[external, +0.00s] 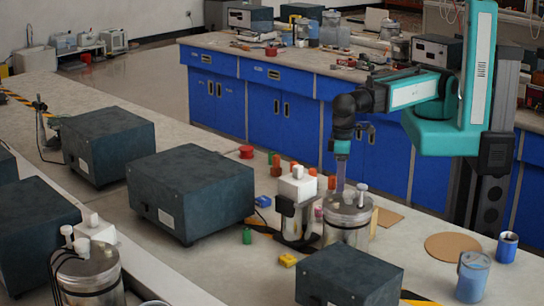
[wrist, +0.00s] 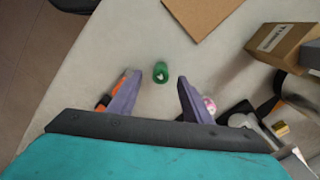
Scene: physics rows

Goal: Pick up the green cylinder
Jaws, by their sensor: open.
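The green cylinder (wrist: 160,72) stands on the pale bench top in the wrist view, with a small light patch on its top. My gripper (wrist: 157,80) is open, its two purple fingers apart. The cylinder appears between and just beyond the fingertips, with nothing held. In the external view my gripper (external: 341,172) points down behind the metal canister (external: 346,222), which hides the area below it. A small green object (external: 247,236) stands at the front left of it, and another (external: 270,158) is farther back. I cannot tell which, if either, is the wrist view's cylinder.
A brown board (wrist: 202,12) lies beyond the cylinder, and a cardboard box (wrist: 278,45) is at right. A pink item (wrist: 209,105) is near the right finger. Orange items (wrist: 102,103) are by the left finger. The bench edge runs along the left.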

